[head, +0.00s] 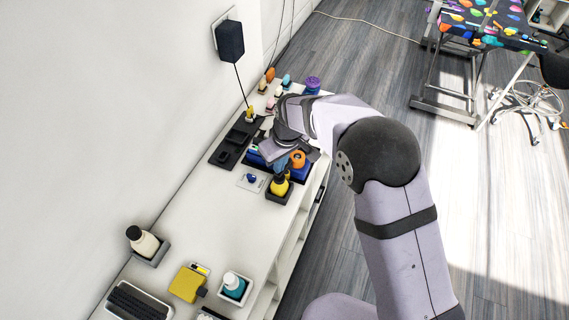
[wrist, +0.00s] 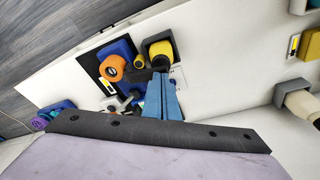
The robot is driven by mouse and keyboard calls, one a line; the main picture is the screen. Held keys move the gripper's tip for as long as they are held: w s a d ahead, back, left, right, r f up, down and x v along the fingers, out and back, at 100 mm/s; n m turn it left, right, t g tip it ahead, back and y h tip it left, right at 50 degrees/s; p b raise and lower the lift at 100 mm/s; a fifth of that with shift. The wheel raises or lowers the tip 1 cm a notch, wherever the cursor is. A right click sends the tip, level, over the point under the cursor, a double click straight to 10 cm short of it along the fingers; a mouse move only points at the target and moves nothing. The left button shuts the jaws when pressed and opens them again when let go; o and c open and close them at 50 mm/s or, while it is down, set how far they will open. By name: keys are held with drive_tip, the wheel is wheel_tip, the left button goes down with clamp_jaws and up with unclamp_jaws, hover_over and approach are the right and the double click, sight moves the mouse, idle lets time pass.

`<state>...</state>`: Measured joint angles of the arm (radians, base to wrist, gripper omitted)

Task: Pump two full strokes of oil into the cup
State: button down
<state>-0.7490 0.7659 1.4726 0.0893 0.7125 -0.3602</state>
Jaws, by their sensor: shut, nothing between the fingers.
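A yellow bottle (head: 280,187) with a dark top stands in a dark square holder near the counter's front edge. In the wrist view the yellow bottle (wrist: 160,50) lies just past my fingertips. My gripper (head: 281,168) has its blue fingers shut together with nothing between them; they show in the wrist view (wrist: 160,78) at the bottle's dark top. I cannot tell whether they touch it. A small blue item (head: 251,178), possibly the cup, sits on a white card left of the bottle. In the wrist view my fingers partly cover the card.
An orange ring-shaped item (head: 297,159) stands in a blue holder close behind the bottle. A black tray (head: 232,143) lies along the wall side. A cream bottle (head: 145,243), a yellow block (head: 188,283) and a teal bottle (head: 233,286) stand nearer. Bare white counter lies between.

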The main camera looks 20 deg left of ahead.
drive_tip(key=shift+f+b, duration=0.3)
drive_tip(key=shift+f, duration=0.3)
drive_tip(key=shift+r, duration=0.1)
drive_tip(key=shift+p+v, duration=0.9)
drive_tip(key=shift+v, duration=0.25)
drive_tip(key=shift+w+a+r, duration=0.1)
drive_tip(key=shift+a+r, duration=0.05)
drive_tip(key=shift+a, duration=0.05)
drive_tip(key=p+v, duration=0.1)
drive_tip(key=v, duration=0.1)
drive_tip(key=p+v, duration=0.1)
drive_tip(key=p, duration=0.1)
drive_tip(key=a+p+v, duration=0.1)
drive_tip(key=v, duration=0.1)
drive_tip(key=shift+w+r, duration=0.3)
drive_tip(key=shift+r, duration=0.15)
